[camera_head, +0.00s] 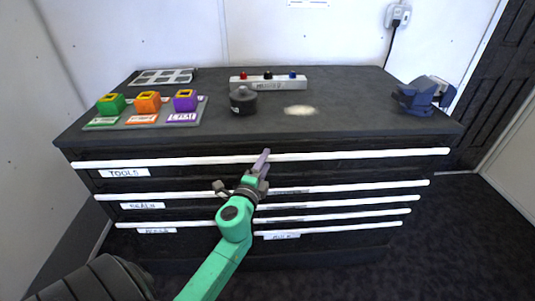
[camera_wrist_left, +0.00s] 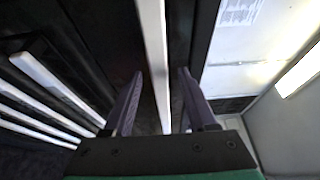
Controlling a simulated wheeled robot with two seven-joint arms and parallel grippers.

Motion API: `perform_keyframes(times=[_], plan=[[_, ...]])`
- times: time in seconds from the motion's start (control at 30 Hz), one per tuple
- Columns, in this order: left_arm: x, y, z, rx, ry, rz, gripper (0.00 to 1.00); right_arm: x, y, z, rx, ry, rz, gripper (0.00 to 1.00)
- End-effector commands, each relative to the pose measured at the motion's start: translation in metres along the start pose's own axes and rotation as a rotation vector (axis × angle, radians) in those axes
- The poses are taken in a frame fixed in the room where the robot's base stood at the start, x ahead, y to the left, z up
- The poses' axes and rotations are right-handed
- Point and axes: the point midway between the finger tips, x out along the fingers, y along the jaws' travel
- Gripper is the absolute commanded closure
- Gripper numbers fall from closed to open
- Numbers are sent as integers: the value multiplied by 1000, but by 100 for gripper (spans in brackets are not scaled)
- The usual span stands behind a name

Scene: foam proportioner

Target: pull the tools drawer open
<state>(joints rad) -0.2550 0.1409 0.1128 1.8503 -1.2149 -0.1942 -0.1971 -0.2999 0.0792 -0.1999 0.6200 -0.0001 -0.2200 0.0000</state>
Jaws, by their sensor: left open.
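The tools drawer is the top drawer of a dark cabinet, with a white label (camera_head: 124,173) reading TOOLS at its left. Its long white handle bar (camera_head: 350,156) runs across the front, and the drawer looks shut. My left gripper (camera_head: 264,155), on a green arm, is at the middle of this bar. In the left wrist view, the open fingers (camera_wrist_left: 160,73) stand on either side of a white bar (camera_wrist_left: 153,35), with gaps beside it. The fingers partly hide the bar in the head view. My right gripper is not in view.
Lower drawers with white bars (camera_head: 350,188) sit below. On the cabinet top (camera_head: 340,125) are a tray with green, orange and purple blocks (camera_head: 148,103), a dark round weight (camera_head: 243,99), a white strip with knobs (camera_head: 290,83) and a blue device (camera_head: 415,95). Dark floor lies in front.

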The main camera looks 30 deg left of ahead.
Motion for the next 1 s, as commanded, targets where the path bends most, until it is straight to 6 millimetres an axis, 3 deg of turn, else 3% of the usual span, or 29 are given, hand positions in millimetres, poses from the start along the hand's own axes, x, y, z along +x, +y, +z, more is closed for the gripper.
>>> perform_keyframes(times=[0.13,0.4,0.43,0.57,0.6,1.0], plan=[[22,0,0,-1,1,-1,43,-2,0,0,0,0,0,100],[26,1,0,-2,1,1,43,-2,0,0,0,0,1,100],[26,1,0,-2,1,1,46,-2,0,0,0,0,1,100],[26,1,0,-2,1,1,96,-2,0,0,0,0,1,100],[26,1,0,-2,1,1,100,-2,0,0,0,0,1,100],[26,2,0,-2,1,1,100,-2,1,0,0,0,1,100]])
